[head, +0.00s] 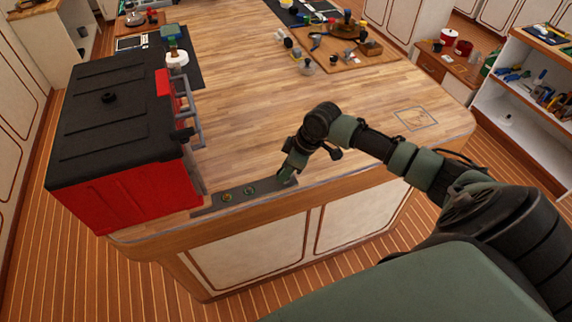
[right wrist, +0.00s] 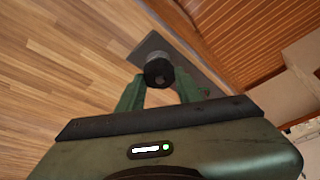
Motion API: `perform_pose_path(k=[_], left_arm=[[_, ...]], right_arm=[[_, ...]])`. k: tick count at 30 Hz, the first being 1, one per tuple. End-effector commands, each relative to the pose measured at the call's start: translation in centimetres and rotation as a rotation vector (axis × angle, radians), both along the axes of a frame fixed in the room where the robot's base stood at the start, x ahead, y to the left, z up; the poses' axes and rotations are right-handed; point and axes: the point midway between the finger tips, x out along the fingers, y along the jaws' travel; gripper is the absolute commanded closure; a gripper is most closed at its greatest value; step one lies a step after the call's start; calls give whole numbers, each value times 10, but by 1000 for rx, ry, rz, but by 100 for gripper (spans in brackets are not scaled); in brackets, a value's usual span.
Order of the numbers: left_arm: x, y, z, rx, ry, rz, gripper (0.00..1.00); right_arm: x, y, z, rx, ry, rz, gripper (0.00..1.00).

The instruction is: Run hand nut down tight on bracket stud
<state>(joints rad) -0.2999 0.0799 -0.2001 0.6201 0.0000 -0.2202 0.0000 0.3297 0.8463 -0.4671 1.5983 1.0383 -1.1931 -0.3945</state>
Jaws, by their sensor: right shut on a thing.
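A dark grey bracket plate (head: 238,198) lies along the near edge of the wooden worktop, beside the red toolbox. My right gripper (head: 287,178) is at the plate's right end, reaching down to it. In the right wrist view, its green fingers (right wrist: 159,84) are on either side of a round dark hand nut (right wrist: 158,73) and are shut on it. The bracket plate (right wrist: 206,70) shows behind the nut there. The stud is hidden, so I cannot tell how far down the nut sits. My left gripper is not in view.
A red toolbox (head: 130,188) with a black lid (head: 110,105) stands left of the plate. Two small round fittings, one yellowish (head: 227,197) and one greenish (head: 250,190), sit on the plate. A wooden board (head: 345,60) with several small items lies farther back. The middle worktop is clear.

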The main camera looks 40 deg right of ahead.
Motion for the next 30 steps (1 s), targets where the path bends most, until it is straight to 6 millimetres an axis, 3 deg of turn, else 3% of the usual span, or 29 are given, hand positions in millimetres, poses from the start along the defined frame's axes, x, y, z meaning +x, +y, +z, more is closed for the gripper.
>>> perform_pose_path(k=[6,17,24,30], left_arm=[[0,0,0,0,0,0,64],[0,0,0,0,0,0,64],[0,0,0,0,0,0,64],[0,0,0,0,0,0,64]], right_arm=[[0,1,0,1,-1,-149,95],[-1,2,0,1,0,-188,95],[-1,4,0,2,-1,-452,95],[-1,3,0,0,-1,-557,95]])
